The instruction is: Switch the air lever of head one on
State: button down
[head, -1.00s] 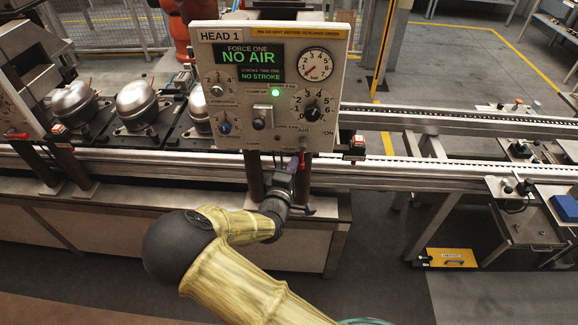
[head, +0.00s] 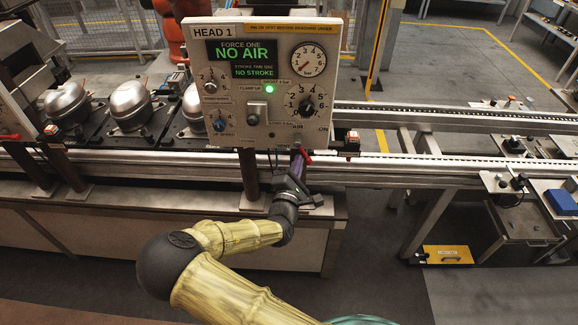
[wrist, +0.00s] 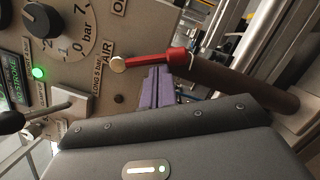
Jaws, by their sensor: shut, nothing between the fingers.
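The HEAD 1 panel (head: 268,128) faces me, and its display (head: 242,58) reads NO AIR. The red air lever (head: 307,156) sits at its lower edge under the AIR label, pointing down and tilted somewhat right, toward ON. In the wrist view the lever (wrist: 160,60) runs rightward from its pale pivot (wrist: 118,64). My gripper (head: 299,163) is below the panel, on the lever's left side. Its shut purple fingers (wrist: 157,88) show in the wrist view right against the lever's side, touching or almost touching. Nothing is held between them.
The brown panel post (wrist: 235,85) stands close beyond the lever in the wrist view. A black knob (head: 306,108) and gauge (head: 312,60) are above the lever. Conveyor rails (head: 400,170) run behind, with compressors (head: 131,104) at left. A red-topped box (head: 352,140) is to the right.

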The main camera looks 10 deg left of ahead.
jog(key=d+n, duration=0.1)
jog(key=n, duration=0.1)
jog(key=n+y+b, duration=0.1)
jog(key=n, duration=0.1)
jog(key=d+n+t, duration=0.1)
jog(key=n, duration=0.1)
jog(key=shift+w+d+r+n+y+b, duration=0.2)
jog(key=shift+d+r+n+y+b, duration=0.1)
jog(key=shift+r+n+y, duration=0.1)
jog(key=n, duration=0.2)
jog(key=d+r+n+y, duration=0.1)
jog(key=n, duration=0.1)
jog(key=d+r+n+y+b, duration=0.1)
jog(key=n, duration=0.1)
jog(key=shift+w+n, duration=0.3)
jog(key=shift+n, duration=0.4)
jog(key=shift+s+d+r+n, duration=0.1)
jog(key=shift+r+n, duration=0.05)
jog(key=shift+n, duration=0.25)
jog(key=shift+y, duration=0.4)
